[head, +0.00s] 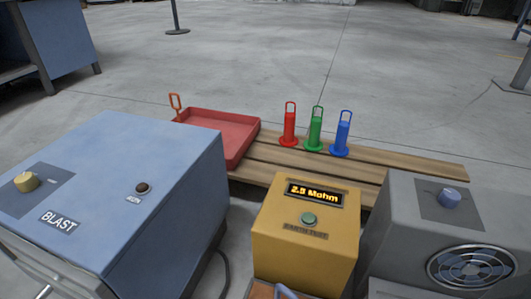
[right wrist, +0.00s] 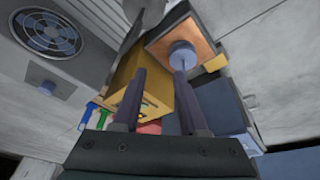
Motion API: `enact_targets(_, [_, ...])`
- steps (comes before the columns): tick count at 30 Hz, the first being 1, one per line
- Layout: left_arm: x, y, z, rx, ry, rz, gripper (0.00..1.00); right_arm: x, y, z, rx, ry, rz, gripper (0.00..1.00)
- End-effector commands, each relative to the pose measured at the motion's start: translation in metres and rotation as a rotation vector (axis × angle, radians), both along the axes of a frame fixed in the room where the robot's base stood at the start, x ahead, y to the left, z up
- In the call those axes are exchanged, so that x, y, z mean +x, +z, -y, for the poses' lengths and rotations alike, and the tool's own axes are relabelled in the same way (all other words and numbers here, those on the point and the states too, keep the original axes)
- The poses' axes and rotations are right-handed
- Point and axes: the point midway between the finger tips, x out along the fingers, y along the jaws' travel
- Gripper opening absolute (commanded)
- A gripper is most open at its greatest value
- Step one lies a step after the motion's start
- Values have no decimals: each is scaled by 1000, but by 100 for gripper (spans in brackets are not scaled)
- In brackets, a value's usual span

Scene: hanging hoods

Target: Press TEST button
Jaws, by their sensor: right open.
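The yellow box (head: 268,238) stands at the lower middle of the head view. Its lit display (head: 315,194) reads about "2.5 Mohm". Below the display is a round green button (head: 308,219), with a dark label reading "EARTH TEST" under it. My right gripper (right wrist: 159,72) shows in the right wrist view, open, with nothing between its fingers. The yellow box (right wrist: 128,75) is beyond the fingers there, partly covered by one. I cannot make out the green button in that view. My left gripper is not in view.
A blue BLAST cabinet (head: 120,165) stands left, a grey fan box (head: 415,235) right. Behind are a red tray (head: 243,140) and red, green and blue handled pieces (head: 315,130) on wooden slats. In the wrist view, an orange-topped block with a blue-grey knob (right wrist: 182,52) overlaps one fingertip.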

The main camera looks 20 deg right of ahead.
Motion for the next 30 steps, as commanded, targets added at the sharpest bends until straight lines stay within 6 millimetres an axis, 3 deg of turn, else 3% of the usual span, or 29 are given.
enact_targets(1, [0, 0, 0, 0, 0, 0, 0, 0, 0, 0, 0, 0, 0, 38])
enact_targets(11, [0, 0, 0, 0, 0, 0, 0, 0, 0, 0, 0, 0, 0, 1])
enact_targets(30, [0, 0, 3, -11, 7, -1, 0, 0, 0, 0, 0, 0, 1, 0])
